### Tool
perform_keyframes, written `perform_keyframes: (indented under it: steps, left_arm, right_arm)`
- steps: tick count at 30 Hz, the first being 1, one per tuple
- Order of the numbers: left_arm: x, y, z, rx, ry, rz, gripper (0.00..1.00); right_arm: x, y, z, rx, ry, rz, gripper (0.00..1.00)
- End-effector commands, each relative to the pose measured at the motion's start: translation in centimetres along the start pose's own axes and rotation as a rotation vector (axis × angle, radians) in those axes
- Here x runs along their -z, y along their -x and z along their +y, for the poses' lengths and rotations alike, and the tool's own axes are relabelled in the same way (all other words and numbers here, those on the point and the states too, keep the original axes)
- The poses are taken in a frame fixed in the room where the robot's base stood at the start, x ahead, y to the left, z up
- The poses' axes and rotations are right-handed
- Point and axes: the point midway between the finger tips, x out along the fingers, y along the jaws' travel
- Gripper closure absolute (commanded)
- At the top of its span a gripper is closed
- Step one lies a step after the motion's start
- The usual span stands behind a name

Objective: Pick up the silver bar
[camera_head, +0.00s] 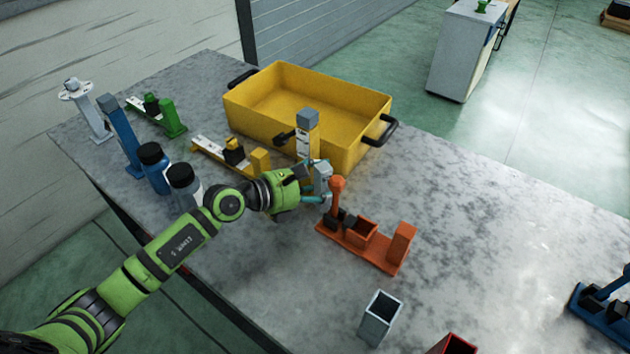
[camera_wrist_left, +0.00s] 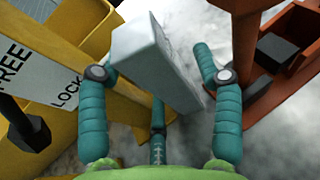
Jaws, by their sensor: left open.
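The silver bar (camera_head: 322,174) stands on the grey table between the yellow fixture and the orange fixture. In the left wrist view, the silver bar (camera_wrist_left: 150,62) is a pale grey block that rises between my teal fingers. My left gripper (camera_head: 318,182) is open and its fingers are on either side of the bar. In the left wrist view, the gripper (camera_wrist_left: 158,76) shows a gap between the right finger and the bar. Whether the left finger touches the bar is hard to tell. The bar's lower end is partly hidden. My right gripper is not in view.
A yellow crate (camera_head: 262,116) stands behind the bar. A yellow fixture (camera_head: 260,160) is close on the left. An orange fixture (camera_head: 385,252) is close on the right. A grey open box (camera_head: 380,318) stands nearer the front. The table's right side is mostly clear.

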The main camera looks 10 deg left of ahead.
Motion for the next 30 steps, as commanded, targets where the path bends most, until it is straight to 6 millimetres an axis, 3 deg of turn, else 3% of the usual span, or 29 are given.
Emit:
perform_keyframes:
  steps: [5, 18, 24, 30]
  left_arm:
    - [-0.1, 1.5, 0.1, -0.002, -0.001, 0.002, 0.34]
    - [0.2, 10.3, 0.0, -0.001, -0.001, 0.005, 0.34]
    - [-0.1, 11.9, 0.0, 0.0, -0.001, 0.001, 0.34]
    - [-0.4, 12.1, 0.0, 0.0, -0.001, -0.001, 0.34]
  right_arm:
    - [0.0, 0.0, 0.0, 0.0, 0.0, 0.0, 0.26]
    - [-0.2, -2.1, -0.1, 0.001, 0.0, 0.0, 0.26]
    - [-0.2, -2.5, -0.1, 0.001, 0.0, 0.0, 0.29]
    - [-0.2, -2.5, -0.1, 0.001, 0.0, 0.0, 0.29]
